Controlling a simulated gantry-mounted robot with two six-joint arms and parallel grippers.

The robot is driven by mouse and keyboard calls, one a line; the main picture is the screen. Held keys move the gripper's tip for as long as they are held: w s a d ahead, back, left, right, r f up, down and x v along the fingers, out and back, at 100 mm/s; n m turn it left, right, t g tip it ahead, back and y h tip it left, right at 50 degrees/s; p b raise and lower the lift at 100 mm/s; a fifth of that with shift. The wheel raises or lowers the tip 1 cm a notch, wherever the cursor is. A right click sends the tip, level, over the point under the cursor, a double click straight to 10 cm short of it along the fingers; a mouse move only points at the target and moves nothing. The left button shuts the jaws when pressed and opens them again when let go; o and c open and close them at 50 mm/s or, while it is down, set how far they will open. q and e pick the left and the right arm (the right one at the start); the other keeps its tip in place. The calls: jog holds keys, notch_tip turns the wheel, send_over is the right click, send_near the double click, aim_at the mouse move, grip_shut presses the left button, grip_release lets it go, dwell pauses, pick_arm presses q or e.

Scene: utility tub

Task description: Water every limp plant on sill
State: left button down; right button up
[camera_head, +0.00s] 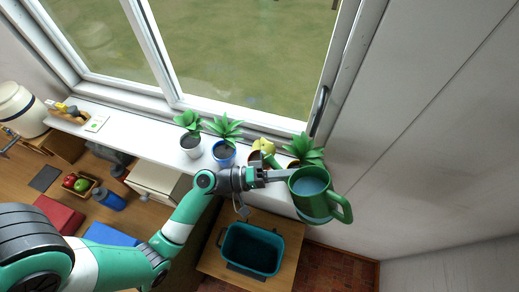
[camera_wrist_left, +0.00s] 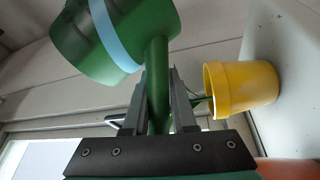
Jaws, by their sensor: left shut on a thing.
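A green watering can (camera_head: 311,187) with a blue band is in my left gripper (camera_head: 282,175), at the right end of the sill. In the left wrist view the fingers (camera_wrist_left: 158,105) close around a green bar-like part of the can (camera_wrist_left: 115,40). Several potted plants stand on the white sill (camera_head: 147,137). Upright green leaves show on the white-pot plant (camera_head: 189,138), blue-pot plant (camera_head: 224,140) and rightmost plant (camera_head: 306,149). A yellowish plant (camera_head: 263,146) in a terracotta pot stands between the last two, partly hidden. A yellow pot (camera_wrist_left: 245,88) shows in the left wrist view.
A dark teal tub (camera_head: 252,248) stands on a wooden table below the sill. A fruit basket (camera_head: 77,183), blue bottle (camera_head: 110,199) and red box (camera_head: 60,214) are at left. The window is behind the sill; a wall is at right.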

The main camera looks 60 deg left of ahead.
dwell(0.4)
pick_arm(q)
jog(key=d+m+g+p, duration=0.1)
jog(key=p, duration=0.1)
jog(key=d+f+m+g+y+p, duration=0.1)
jog(key=m+p, duration=0.1)
jog(key=d+m+g+y+p, duration=0.1)
jog(key=p, duration=0.1)
jog(key=shift+w+f+m, duration=0.15)
jog(key=shift+w+m, duration=0.15)
jog(key=shift+w, duration=0.05)
dwell(0.9)
